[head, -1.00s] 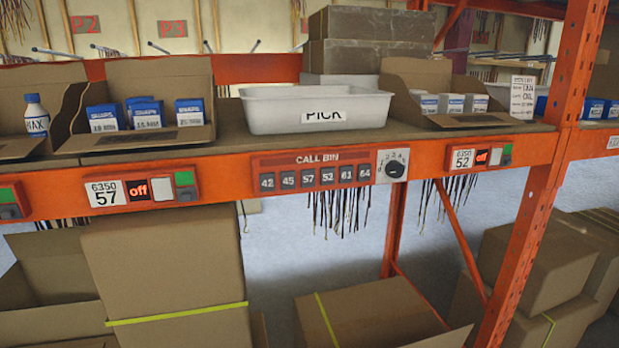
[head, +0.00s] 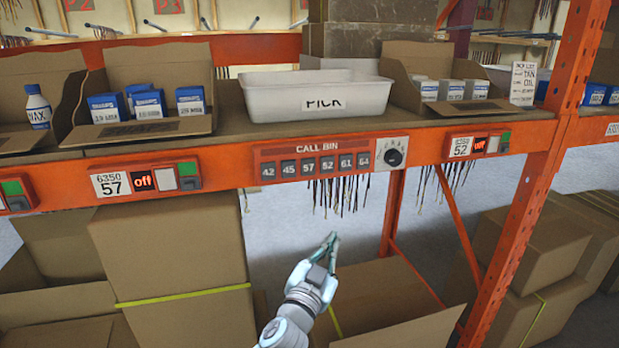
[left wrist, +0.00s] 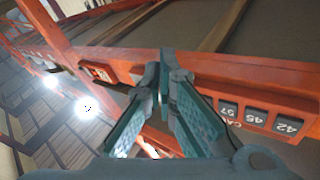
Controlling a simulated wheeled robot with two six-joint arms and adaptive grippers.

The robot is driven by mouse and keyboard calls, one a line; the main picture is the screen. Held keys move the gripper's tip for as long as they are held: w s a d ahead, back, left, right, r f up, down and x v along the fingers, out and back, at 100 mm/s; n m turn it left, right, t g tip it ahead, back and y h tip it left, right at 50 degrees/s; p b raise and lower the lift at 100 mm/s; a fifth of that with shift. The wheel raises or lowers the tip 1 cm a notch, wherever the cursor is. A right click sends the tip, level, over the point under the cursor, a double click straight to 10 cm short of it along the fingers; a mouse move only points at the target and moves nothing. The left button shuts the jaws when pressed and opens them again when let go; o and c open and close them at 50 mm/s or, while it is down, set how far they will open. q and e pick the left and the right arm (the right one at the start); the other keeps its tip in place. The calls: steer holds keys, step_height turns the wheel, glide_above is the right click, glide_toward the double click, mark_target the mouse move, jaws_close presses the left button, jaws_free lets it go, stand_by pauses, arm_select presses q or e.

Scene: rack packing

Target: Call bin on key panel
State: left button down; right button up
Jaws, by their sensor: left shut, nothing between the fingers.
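The CALL BIN key panel (head: 325,148) is a red strip on the front of the orange shelf beam. Its dark keys read 42, 45, 57, 52, 61 and 64, with a round black dial (head: 393,153) at its right end. In the left wrist view the keys 42 (left wrist: 287,126), 45 and 57 show at the right, partly cut off. My left gripper (head: 333,238) is shut and empty, below the panel and apart from it in the head view. Its teal fingers (left wrist: 163,62) meet at the tips in the wrist view. My right gripper is not in view.
A white PICK bin (head: 270,106) stands on the shelf above the panel. Open cartons of small boxes flank it. Bin displays 57 (head: 142,180) and 52 (head: 480,146) sit on the beam. Cartons (head: 170,250) stand below. An orange upright (head: 525,190) is at the right.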

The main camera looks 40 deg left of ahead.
mark_target(310, 174)
arm_select(q)
steer(key=s+d+r+t, duration=0.1)
steer(key=s+r, duration=0.1)
steer(key=r, duration=0.5)
steer(key=s+r+n+t+y, duration=0.1)
steer(key=s+r+t, duration=0.1)
steer(key=r, duration=0.6)
steer(key=shift+s+d+t+y+p, duration=0.3)
steer(key=shift+s+d, duration=0.05)
steer(key=shift+s, duration=0.2)
steer(key=shift+a, duration=0.1)
steer(key=shift+w+a+f+b, duration=0.1)
steer(key=shift+w+a+b, duration=0.4)
steer(key=shift+w+a, duration=0.55)
steer(key=shift+w+a+r+b, duration=0.1)
steer(key=shift+w+a+b, duration=0.5)
steer(key=shift+a, duration=0.7)
steer(key=shift+w+a+f+b, duration=0.1)
steer(key=shift+w+a+b, duration=0.35)
steer(key=shift+w+a, duration=0.6)
steer(key=shift+s+a, duration=0.15)
steer(key=shift+s, duration=0.05)
steer(key=shift+w+a+b, duration=0.3)
steer(key=shift+a, duration=0.05)
